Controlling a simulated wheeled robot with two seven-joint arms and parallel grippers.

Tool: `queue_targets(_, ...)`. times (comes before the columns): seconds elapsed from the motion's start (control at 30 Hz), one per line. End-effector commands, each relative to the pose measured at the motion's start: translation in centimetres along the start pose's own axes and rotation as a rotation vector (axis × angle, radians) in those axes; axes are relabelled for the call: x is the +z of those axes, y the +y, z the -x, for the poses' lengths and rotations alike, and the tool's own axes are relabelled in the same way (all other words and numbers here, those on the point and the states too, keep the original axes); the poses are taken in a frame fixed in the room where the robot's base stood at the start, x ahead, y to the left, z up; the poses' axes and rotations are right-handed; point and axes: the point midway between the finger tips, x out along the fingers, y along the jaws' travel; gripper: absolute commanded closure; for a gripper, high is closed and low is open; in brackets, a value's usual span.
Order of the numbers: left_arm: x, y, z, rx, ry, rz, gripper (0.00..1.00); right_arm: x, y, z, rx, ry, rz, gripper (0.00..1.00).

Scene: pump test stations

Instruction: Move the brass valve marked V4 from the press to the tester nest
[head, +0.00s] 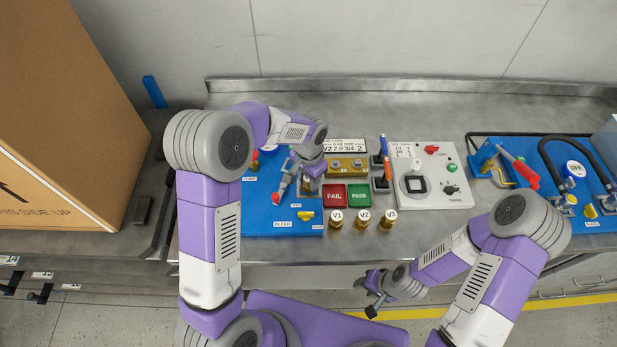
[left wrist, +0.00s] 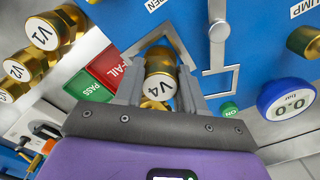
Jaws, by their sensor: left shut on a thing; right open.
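In the left wrist view the brass valve marked V4 (left wrist: 160,80) sits between the fingers of my left gripper (left wrist: 162,92), which is shut on it. A V-shaped metal bracket (left wrist: 185,50) lies just beyond the valve, on a blue plate. I cannot tell whether the valve touches the bracket. In the head view my left gripper (head: 312,175) is over the right part of the left blue station (head: 262,212); the valve is hidden there by the gripper and wrist. My right gripper (head: 367,294) is open and empty, in front of the bench edge.
Brass valves V1 (head: 336,221), V2 (head: 363,220) and a third (head: 387,221) stand near the bench front. Red FAIL (head: 338,196) and green PASS (head: 360,195) pads lie behind them. A grey control box (head: 432,197) and another blue station (head: 590,222) stand right. A large carton (head: 60,110) is left.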

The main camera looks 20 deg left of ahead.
Motion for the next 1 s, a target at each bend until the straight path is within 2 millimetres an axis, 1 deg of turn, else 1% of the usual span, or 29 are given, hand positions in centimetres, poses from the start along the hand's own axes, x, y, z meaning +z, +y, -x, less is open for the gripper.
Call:
queue_targets(0.37,-0.03,0.0,-0.1,0.0,0.001,0.0,1.0,0.0,0.03,-0.07,0.0,0.0,0.0,0.57)
queue_targets(0.4,-0.03,0.0,-0.1,0.0,0.001,0.0,0.58,0.0,0.03,-0.07,0.0,0.0,0.0,0.57)
queue_targets(0.47,-0.03,0.0,-0.1,0.0,0.001,0.0,0.49,0.0,0.03,-0.07,0.0,0.0,0.0,0.57)
queue_targets(0.5,-0.03,0.0,-0.1,0.0,0.001,0.0,0.43,-0.01,0.03,-0.07,0.0,0.0,0.0,0.57)
queue_targets(0.57,-0.03,0.0,-0.1,0.0,0.001,0.0,0.34,0.0,0.03,-0.07,0.0,0.0,0.0,0.57)
queue_targets(0.6,-0.02,0.0,-0.11,0.0,0.001,0.0,0.31,0.0,0.03,-0.07,0.0,0.0,0.0,0.57)
queue_targets(0.77,-0.01,0.0,-0.12,0.0,0.001,0.0,0.31,0.0,0.03,-0.08,0.0,0.0,0.0,0.57)
queue_targets(0.8,0.01,0.0,-0.16,0.0,-0.001,0.0,0.28,0.0,0.03,-0.08,0.0,0.0,0.0,0.57)
queue_targets(0.93,0.02,0.0,-0.16,0.0,-0.001,0.0,0.08,0.0,0.03,-0.08,0.0,0.0,0.0,0.57)
queue_targets(0.97,0.02,0.0,-0.16,0.0,-0.001,0.0,0.06,0.0,0.03,-0.08,0.0,0.0,0.0,0.57)
queue_targets(1.0,0.01,0.0,-0.15,0.0,0.0,0.0,0.06,0.0,0.03,-0.08,0.0,0.0,0.0,0.57)
